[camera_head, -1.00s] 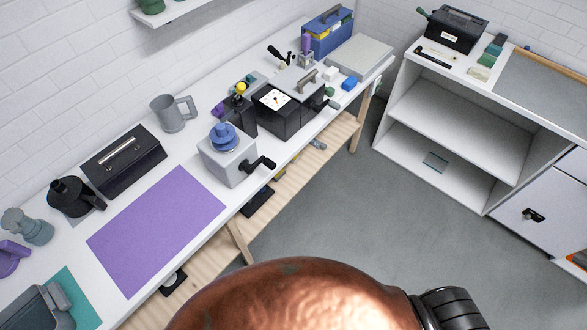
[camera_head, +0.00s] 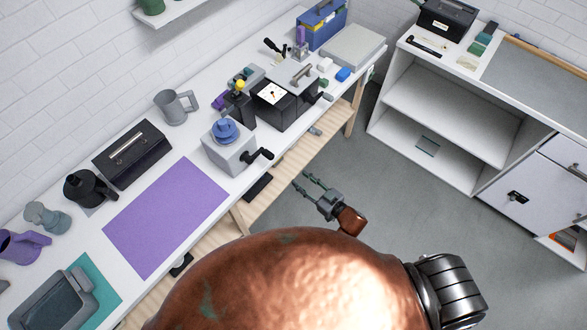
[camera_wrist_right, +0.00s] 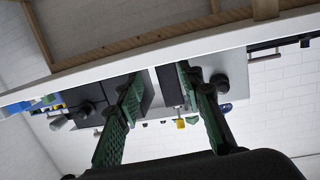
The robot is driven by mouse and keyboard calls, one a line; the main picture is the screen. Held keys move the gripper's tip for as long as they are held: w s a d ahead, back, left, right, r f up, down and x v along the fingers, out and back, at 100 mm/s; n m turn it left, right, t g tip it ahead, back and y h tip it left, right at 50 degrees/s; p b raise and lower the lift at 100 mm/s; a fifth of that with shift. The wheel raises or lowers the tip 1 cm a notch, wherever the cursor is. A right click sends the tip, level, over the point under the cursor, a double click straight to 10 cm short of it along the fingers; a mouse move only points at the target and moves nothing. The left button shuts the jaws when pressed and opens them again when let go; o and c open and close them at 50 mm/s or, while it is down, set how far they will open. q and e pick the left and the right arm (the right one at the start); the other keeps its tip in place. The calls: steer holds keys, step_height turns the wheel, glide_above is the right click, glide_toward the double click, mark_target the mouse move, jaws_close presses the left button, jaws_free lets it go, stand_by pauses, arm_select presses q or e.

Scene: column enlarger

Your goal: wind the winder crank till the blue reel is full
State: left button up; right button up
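The winder (camera_head: 228,154) is a pale grey box on the long white table, with the blue reel (camera_head: 225,131) on its top. Its black crank (camera_head: 262,155) sticks out on the front side, toward the table's edge. How full the reel is, I cannot tell. My right gripper (camera_head: 302,178) is open and empty, in front of the table, to the right of the crank and apart from it. In the right wrist view its two green fingers (camera_wrist_right: 160,75) are spread, and the grey winder (camera_wrist_right: 226,64) shows upside down beyond them. My left gripper is not in view.
A black box device with a white dial (camera_head: 273,94) stands right of the winder. A purple mat (camera_head: 165,215) lies left of it and a grey mug (camera_head: 176,107) behind. A wooden lower shelf (camera_head: 285,165) runs under the tabletop. A white shelf unit (camera_head: 450,120) stands across open floor.

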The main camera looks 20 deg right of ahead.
mark_target(273, 158)
steer(key=shift+w+a+r+n+y+b, duration=0.2)
steer(key=shift+w+a+r+y, duration=0.3)
steer(key=shift+a+r, duration=0.8)
steer(key=shift+w+a+r+n+y+b, duration=0.1)
steer(key=shift+w+a+r+n+y, duration=0.4)
steer(key=shift+r, duration=1.2)
steer(key=shift+w+a+r+y+b, duration=0.15)
steer(key=shift+w+a+r, duration=0.45)
steer(key=shift+a+r, duration=0.9)
steer(key=shift+w+a, duration=0.2)
steer(key=shift+w, duration=0.1)
steer(key=shift+b+x, duration=0.9)
steer(key=shift+x, duration=1)
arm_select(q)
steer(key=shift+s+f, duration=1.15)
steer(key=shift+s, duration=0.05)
arm_select(e)
steer(key=shift+d+r, duration=0.1)
arm_select(q)
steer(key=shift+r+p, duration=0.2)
steer(key=shift+p, duration=0.1)
arm_select(e)
steer(key=shift+r, duration=0.1)
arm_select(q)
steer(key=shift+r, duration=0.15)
arm_select(e)
steer(key=shift+w, duration=0.1)
